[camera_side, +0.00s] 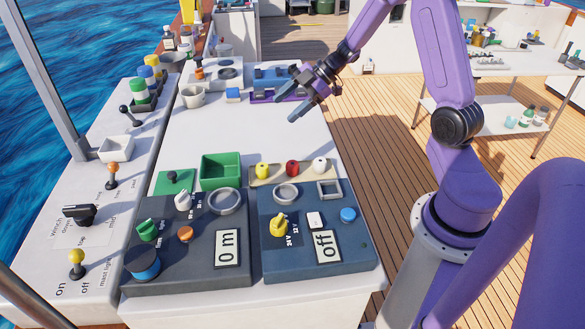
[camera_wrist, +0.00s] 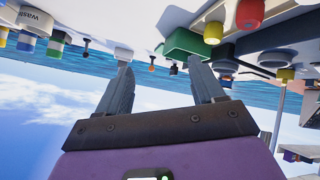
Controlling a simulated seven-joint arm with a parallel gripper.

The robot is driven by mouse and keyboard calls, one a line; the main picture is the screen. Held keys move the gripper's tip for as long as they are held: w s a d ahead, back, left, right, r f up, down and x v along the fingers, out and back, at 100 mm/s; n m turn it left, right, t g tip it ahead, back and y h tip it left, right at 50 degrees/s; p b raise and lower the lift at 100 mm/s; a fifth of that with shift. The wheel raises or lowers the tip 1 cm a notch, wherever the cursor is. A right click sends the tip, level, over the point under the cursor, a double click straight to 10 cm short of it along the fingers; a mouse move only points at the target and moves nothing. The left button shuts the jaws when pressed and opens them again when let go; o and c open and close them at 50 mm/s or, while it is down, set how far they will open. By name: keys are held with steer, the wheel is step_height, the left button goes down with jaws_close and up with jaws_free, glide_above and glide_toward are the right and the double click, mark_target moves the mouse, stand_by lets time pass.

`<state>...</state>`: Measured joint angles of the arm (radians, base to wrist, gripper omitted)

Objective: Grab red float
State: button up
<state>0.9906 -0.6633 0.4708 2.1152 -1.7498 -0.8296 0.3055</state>
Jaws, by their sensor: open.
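The red float (camera_side: 292,168) stands on a small beige tray (camera_side: 309,177), between a yellow float (camera_side: 263,170) and a white float (camera_side: 320,164). My gripper (camera_side: 288,100) is open and empty above the white bench, behind the floats and apart from them. Its fingers point left and somewhat toward the front. In the wrist view the picture is upside down; the open jaws (camera_wrist: 160,78) show with nothing between them. A red piece (camera_wrist: 213,32), which looks like the red float, and a yellow piece (camera_wrist: 250,12) show beyond and above the fingers there.
A green open box (camera_side: 221,170) stands left of the tray. Two dark control panels (camera_side: 347,258) with knobs and displays lie in front. A cup (camera_side: 193,97), a blue block (camera_side: 233,95) and a purple rack (camera_side: 265,97) are behind. The middle bench is clear.

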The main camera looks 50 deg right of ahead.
steer(key=s+d+f+g+y, duration=0.3)
steer(key=s+d+y, duration=0.1)
steer(key=s+d, duration=0.5)
glide_toward(293, 163)
steer(key=shift+w+a+f+g, duration=0.15)
steer(key=shift+w+a+f, duration=0.05)
steer(key=shift+a+f, duration=0.35)
steer(key=shift+w+a+f+g, duration=0.15)
steer(key=shift+a+f, duration=0.3)
steer(key=shift+a, duration=0.25)
steer(key=shift+r+x, duration=0.1)
steer(key=shift+x, duration=1.25)
steer(key=shift+r+x, duration=0.15)
steer(key=shift+x, duration=1.2)
steer(key=shift+w+a, duration=0.1)
steer(key=c, duration=1.1)
